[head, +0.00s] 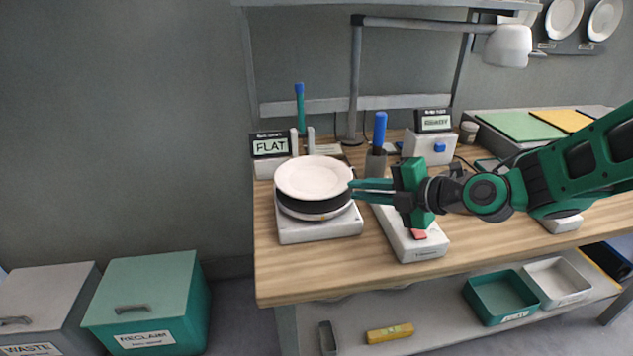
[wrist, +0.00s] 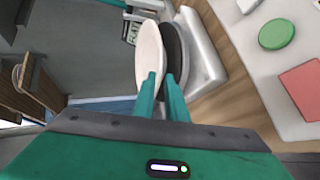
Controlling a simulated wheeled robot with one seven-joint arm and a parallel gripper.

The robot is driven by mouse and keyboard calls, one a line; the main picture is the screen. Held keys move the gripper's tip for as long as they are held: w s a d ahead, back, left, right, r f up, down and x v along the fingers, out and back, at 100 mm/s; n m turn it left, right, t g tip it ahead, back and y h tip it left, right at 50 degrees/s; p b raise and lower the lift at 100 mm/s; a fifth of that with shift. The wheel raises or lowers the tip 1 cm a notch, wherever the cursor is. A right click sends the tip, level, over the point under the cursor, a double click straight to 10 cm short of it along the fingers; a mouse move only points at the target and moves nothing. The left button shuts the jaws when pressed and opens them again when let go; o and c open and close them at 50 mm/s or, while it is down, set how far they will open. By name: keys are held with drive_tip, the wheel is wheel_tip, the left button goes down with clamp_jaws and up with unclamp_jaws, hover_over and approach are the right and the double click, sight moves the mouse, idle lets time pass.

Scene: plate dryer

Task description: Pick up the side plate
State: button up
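The side plate, a white round plate (head: 313,177), lies flat on top of a black round platform on a white device (head: 320,229). In the wrist view the plate (wrist: 149,50) shows nearly edge-on beside the black disc (wrist: 180,62). My gripper (head: 353,190) is at the plate's right edge, with its two green fingers one above the other and pointing left. The fingers (wrist: 163,82) are a little apart, and the plate's near rim appears to lie between their tips. Whether either finger touches the plate cannot be told.
A display reading FLAT (head: 271,146) stands behind the device. A cup with a blue-handled tool (head: 376,163) stands close behind my fingers. A white unit (head: 411,230) with a red button lies under my gripper. The lamp (head: 508,46) hangs above.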

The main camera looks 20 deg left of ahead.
sight(344, 190)
drive_tip(key=x, duration=0.5)
drive_tip(key=shift+s+a+f, duration=0.15)
drive_tip(key=shift+s+a, duration=0.05)
drive_tip(key=shift+s, duration=0.15)
clamp_jaws()
